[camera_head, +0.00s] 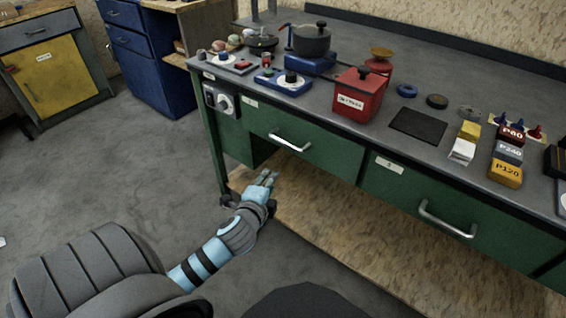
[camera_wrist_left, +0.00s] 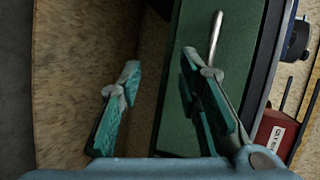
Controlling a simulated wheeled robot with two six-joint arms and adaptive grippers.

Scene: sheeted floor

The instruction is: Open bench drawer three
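The green bench front has a left drawer (camera_head: 315,148) with a silver bar handle (camera_head: 290,143) and a right drawer (camera_head: 405,198) with its own bar handle (camera_head: 447,220). Both look shut. Their small labels are too blurred to read, so I cannot tell which is three. My left gripper (camera_head: 267,178) is in front of and below the left drawer, left of its handle and apart from it. In the left wrist view the gripper (camera_wrist_left: 160,66) is open and empty, and a bar handle (camera_wrist_left: 215,38) shows beyond the right finger. My right gripper is not in view.
The bench top holds a red box (camera_head: 360,94), a dark pot (camera_head: 311,40), a black mat (camera_head: 418,125) and sanding blocks (camera_head: 507,173). A wooden lower shelf (camera_head: 330,222) runs beneath the drawers. Blue (camera_head: 150,60) and yellow (camera_head: 52,75) cabinets stand left. Grey floor (camera_head: 120,170) is clear.

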